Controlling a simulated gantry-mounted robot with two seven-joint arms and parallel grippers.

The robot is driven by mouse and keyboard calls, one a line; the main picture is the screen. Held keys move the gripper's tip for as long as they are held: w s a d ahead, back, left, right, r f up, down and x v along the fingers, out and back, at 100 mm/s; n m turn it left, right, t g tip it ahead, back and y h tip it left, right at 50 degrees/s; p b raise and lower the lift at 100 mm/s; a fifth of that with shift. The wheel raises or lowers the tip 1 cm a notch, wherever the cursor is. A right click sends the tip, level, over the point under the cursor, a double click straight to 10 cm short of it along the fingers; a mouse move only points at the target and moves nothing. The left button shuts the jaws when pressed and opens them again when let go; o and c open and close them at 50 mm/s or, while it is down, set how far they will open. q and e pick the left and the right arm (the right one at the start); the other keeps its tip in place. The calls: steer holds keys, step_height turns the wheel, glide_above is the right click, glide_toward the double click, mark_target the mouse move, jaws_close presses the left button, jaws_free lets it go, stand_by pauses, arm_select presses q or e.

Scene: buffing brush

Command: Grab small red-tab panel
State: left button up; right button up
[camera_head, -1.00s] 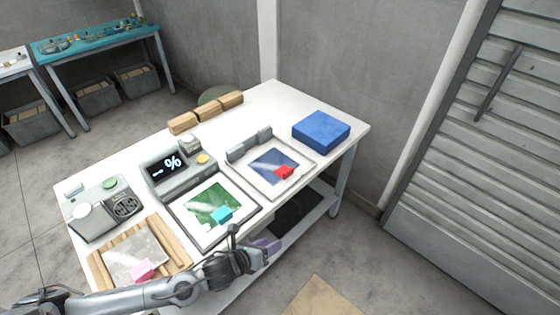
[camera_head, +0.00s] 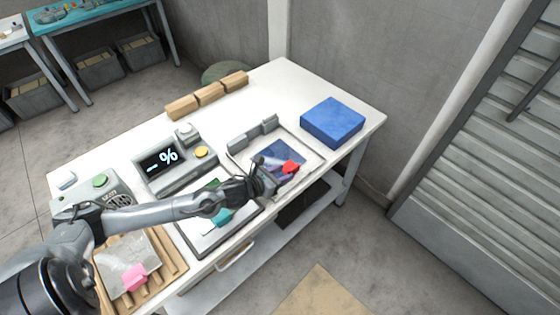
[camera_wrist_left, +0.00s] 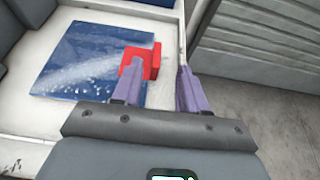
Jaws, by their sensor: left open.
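The small red-tab panel is a dark blue plate (camera_head: 279,155) with a whitish streak and a red tab (camera_head: 291,167) at its right edge. It lies in a white tray (camera_head: 314,158). My left gripper (camera_head: 284,184) is over the tray's front side, close to the tab. In the left wrist view the blue plate (camera_wrist_left: 85,60) is at the left, and the red tab (camera_wrist_left: 153,62) is just ahead of the left finger. The open fingers (camera_wrist_left: 158,80) hold nothing; the left finger overlaps the tab's lower part. I cannot tell whether they touch. My right gripper is not in view.
A blue block (camera_head: 332,122) stands at the table's right. A display box (camera_head: 172,164) and wooden blocks (camera_head: 207,95) are behind. A tray with a cyan-tab panel (camera_head: 221,217) is partly under my arm. A pink-tab panel (camera_head: 134,277) lies on a wooden rack at front left.

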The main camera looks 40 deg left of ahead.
mark_target(294, 168)
arm_select(q)
steer(key=shift+b+x, duration=0.5)
steer(key=shift+x, duration=2.15)
steer(key=shift+a, duration=0.25)
steer(key=shift+c, duration=0.3)
jaws_close()
